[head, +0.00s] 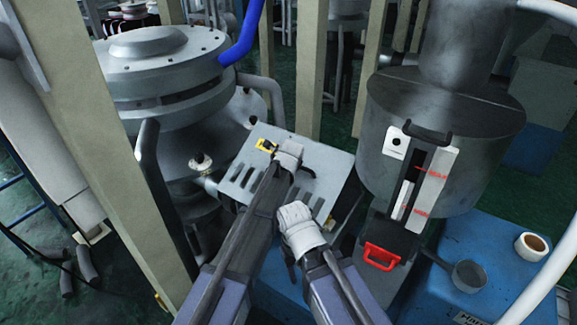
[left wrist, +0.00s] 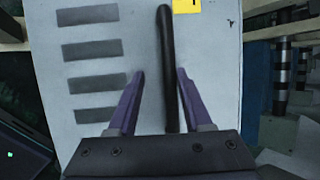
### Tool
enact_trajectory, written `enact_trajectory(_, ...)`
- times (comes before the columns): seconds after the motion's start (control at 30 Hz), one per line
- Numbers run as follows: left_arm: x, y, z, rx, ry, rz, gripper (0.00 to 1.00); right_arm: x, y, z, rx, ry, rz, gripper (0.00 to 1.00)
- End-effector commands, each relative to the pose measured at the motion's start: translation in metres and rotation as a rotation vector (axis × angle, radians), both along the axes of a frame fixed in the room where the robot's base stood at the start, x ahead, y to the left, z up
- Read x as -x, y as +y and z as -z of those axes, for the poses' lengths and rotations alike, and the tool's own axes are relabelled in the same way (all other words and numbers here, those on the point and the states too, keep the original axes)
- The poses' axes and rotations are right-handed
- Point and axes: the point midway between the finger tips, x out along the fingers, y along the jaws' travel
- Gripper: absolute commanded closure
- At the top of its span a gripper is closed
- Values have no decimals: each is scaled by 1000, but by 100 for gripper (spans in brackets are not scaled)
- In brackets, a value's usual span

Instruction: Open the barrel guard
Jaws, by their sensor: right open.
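The barrel guard (head: 237,182) is a light grey slotted plate, tilted, in the middle of the head view. Its slotted face (left wrist: 85,65) fills most of the left wrist view. A black bar handle (left wrist: 168,60) runs lengthwise on it, beside a yellow label (left wrist: 187,5). My left gripper (left wrist: 160,95) is open, with the handle between its purple fingers, closer to the right finger. I cannot tell whether they touch it. In the head view its fingers are hidden behind my left arm. My right gripper (head: 298,220) is open and empty near the guard's lower edge.
A grey metal vessel (head: 160,75) with a bolted lid stands left. A dark hopper (head: 440,125) with a gauge panel and red handle (head: 381,257) stands right. A tape roll (head: 532,244) lies on the blue base (head: 500,270). Beige posts (head: 305,70) rise behind the guard.

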Motion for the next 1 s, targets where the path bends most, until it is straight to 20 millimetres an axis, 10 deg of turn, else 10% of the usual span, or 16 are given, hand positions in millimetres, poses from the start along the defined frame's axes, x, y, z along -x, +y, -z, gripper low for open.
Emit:
enact_trajectory(0.5, 0, 0, -75, 0, 0, 0, 50, 0, 0, -75, -1, 0, 4, 50)
enact_trajectory(1.0, 3, 2, -76, 24, 3, -10, 64, 0, 0, -76, -1, 0, 6, 50)
